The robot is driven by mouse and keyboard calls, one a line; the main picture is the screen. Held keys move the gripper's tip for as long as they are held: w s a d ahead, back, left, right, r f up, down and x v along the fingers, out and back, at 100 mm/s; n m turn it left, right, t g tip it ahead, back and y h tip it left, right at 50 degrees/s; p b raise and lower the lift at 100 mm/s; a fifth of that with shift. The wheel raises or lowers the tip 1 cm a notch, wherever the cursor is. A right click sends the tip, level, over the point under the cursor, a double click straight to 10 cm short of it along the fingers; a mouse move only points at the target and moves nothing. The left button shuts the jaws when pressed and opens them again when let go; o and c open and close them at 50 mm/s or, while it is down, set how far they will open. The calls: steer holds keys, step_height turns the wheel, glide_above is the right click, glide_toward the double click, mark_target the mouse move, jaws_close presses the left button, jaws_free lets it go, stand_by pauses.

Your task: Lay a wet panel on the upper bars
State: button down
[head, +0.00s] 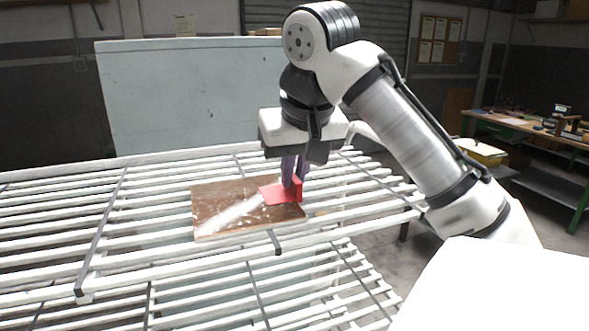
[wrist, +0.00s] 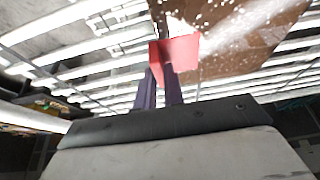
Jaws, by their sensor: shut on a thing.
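The panel (head: 220,200) is a flat brown board with a whitish streak and white specks. In the head view it lies level over the white upper bars (head: 60,243), near the rack's front edge. I cannot tell whether it touches them or hangs just above. A red piece (head: 276,194) sits at the panel's right end, with an upright part between my fingers. My gripper (head: 292,180) points down and is shut on this red piece. The wrist view also shows the red piece (wrist: 176,49) at the fingertips and the panel (wrist: 230,45) beyond it.
A lower tier of bars (head: 265,295) shows beneath the upper one. A large pale board (head: 180,95) stands behind the rack. A workbench (head: 520,128) with tools is at the right. The upper bars left of the panel are bare.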

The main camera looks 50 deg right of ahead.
steer(key=c, duration=1.4)
jaws_free()
steer(key=shift+c, duration=0.2)
steer(key=shift+r, duration=0.1)
